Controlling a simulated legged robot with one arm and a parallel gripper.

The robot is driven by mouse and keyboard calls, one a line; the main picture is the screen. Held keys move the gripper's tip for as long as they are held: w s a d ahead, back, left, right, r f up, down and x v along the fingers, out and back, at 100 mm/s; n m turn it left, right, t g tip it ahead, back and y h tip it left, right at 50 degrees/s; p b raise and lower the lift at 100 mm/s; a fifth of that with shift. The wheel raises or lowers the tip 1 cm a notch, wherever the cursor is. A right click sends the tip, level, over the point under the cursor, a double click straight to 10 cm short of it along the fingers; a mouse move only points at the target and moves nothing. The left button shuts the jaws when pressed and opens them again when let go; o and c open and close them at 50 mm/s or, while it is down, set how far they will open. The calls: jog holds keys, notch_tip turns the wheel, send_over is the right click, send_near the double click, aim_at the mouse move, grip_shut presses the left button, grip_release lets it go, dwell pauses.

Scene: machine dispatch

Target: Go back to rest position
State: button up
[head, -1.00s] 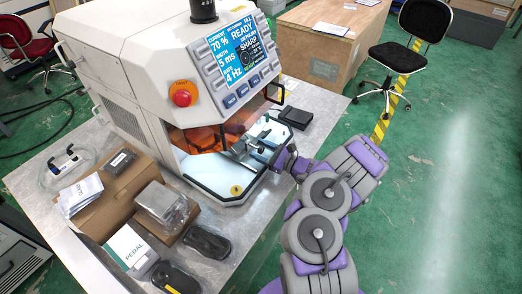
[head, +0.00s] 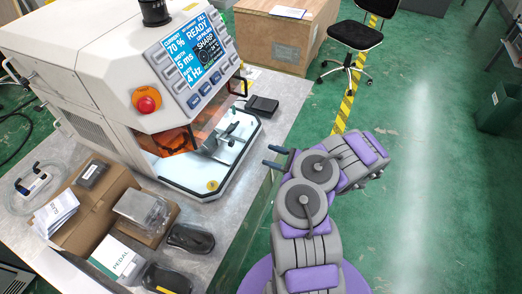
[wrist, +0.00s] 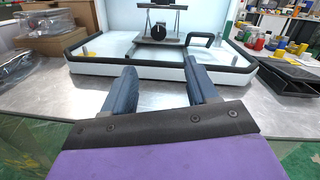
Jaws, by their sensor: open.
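My gripper (head: 278,157) is outside the machine, just off the right edge of the metal table (head: 236,192) in the head view. Its two fingers are apart with nothing between them, and in the wrist view my gripper (wrist: 157,88) points at the machine's open front. My purple and grey arm is folded at the right of the table. The white machine (head: 95,60) has a lit screen and a red button (head: 146,100). Inside its bay a metal fixture (head: 222,146) stands on the white base; the fixture (wrist: 160,45) also shows in the wrist view.
A cardboard box (head: 90,215) with packaged parts, a PEDAL box (head: 118,258) and dark items lie on the near table. A black pedal (head: 262,105) is beyond the machine. A black chair (head: 354,38) and wooden crate (head: 275,38) stand behind.

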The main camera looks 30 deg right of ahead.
jog(key=shift+s+d+f, duration=0.1)
jog(key=shift+s+d, duration=0.15)
jog(key=shift+s, duration=0.15)
